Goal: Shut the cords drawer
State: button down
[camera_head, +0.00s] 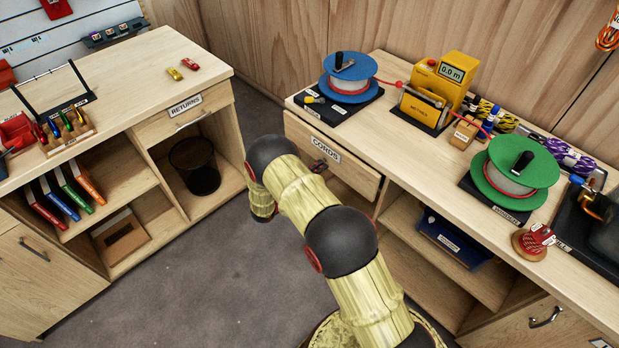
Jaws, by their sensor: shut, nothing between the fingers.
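The cords drawer (356,175) is a pale wooden drawer with a "CORDS" label (325,149), at the left end of the right-hand counter. Its front sits close under the countertop edge, and no drawer interior shows. I cannot tell whether a small gap is there. My gripper is hidden beyond the arm.
A countertop (425,143) above the drawer bears a blue spool (349,68), a yellow meter (452,75) and a green spool (546,160). Open shelves with a blue bin (450,240) are below. The left bench (150,60) has a returns drawer (185,120). Grey floor lies clear between.

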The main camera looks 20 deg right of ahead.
aim_at(332, 158)
jog(key=shift+b+x, duration=0.45)
jog(key=shift+x, duration=1.4)
jog(key=shift+d, duration=0.1)
jog(key=x, duration=0.5)
jog(key=shift+d, duration=0.1)
jog(key=p+v, duration=0.4)
jog(key=v, duration=1)
